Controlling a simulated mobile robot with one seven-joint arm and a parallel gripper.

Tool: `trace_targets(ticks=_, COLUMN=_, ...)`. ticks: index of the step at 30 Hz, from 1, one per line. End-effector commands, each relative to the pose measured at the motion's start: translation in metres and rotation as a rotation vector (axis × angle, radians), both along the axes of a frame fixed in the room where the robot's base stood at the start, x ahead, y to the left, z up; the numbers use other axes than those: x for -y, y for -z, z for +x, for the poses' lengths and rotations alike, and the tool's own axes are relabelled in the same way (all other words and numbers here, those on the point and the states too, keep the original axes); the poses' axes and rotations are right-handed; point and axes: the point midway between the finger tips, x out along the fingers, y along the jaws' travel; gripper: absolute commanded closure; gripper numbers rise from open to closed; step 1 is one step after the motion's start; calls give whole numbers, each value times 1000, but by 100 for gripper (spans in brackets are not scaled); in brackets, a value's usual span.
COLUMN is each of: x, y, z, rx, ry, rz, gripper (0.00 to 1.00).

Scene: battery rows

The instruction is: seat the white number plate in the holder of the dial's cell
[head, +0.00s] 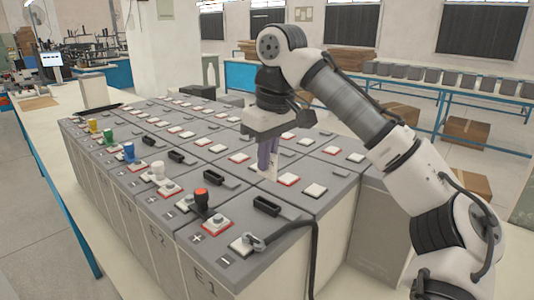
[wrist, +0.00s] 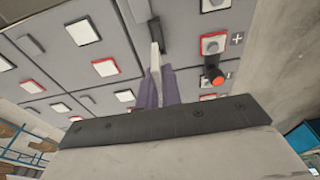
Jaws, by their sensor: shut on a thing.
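My gripper (head: 268,160) has purple fingers pointing down over the near right part of the cell block. It is shut on a thin white plate (head: 273,171), which stands upright between the fingers. The wrist view also shows the plate (wrist: 155,62) edge-on between the fingers (wrist: 159,90). The plate's far end lines up close to a black slotted fitting (wrist: 153,28); I cannot tell whether they touch. A similar black fitting (head: 267,206) lies on a near cell, just in front of the gripper. I cannot make out a dial or any number.
Grey cells carry white and red-rimmed square pads. A red-capped post (head: 201,195) stands at the front, with white (head: 158,169), blue (head: 129,151), green and yellow ones behind. A black cable (head: 314,250) hangs over the near right edge. The air right of the block holds my arm.

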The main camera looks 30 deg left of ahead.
Motion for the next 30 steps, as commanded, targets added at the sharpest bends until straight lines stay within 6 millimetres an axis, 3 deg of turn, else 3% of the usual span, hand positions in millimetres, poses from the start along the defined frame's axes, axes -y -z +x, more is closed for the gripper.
trace_targets(ticks=15, x=0, y=46, z=0, rx=0, ry=0, rz=0, gripper=100)
trace_targets(ticks=30, x=0, y=50, z=0, rx=1, ry=0, rz=0, gripper=100)
